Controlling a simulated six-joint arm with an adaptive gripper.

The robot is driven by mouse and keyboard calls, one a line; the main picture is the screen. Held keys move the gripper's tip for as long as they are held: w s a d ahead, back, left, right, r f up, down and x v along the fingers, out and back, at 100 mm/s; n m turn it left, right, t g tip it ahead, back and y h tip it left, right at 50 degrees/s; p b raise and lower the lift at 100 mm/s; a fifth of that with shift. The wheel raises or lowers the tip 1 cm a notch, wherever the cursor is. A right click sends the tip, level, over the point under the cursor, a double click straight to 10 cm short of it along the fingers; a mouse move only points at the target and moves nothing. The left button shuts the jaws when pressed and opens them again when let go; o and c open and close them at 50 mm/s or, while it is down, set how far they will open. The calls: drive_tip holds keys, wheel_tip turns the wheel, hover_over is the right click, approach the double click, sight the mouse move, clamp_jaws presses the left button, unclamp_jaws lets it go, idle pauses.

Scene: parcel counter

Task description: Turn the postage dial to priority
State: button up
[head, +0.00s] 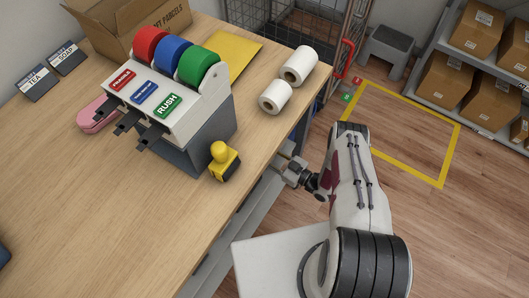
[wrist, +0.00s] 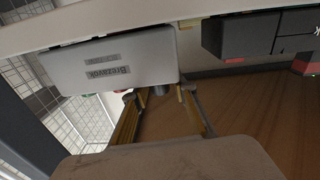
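A light grey box (wrist: 110,62) with dark labels, one reading "Brezavok" upside down, fills the upper left of the wrist view. A small grey round piece (wrist: 160,90), possibly the dial, shows at its lower edge between my fingertips. Its marks and pointer setting cannot be read. My gripper (wrist: 157,98) has its two fingers apart, one on each side of this piece; contact cannot be made out. In the head view my gripper (head: 286,165) is beside the right edge of the counter, and no dial can be made out there.
The counter (head: 80,215) carries a tape dispenser (head: 190,125) with red, blue and green rolls, a yellow-handled stamp (head: 224,160), white rolls (head: 299,66) and an open carton (head: 125,25). A dark box (wrist: 240,38) is beside the grey one. A wire cage (head: 325,20) stands beyond the counter.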

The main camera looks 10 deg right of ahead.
clamp_jaws()
drive_tip(key=shift+a+m+t+h, duration=0.1)
drive_tip(key=shift+m+t+h, duration=0.7)
drive_tip(key=shift+h, duration=0.2)
drive_tip(key=shift+m+t+h, duration=1)
drive_tip(key=shift+m+h, duration=0.4)
drive_tip(key=shift+h, duration=0.5)
unclamp_jaws()
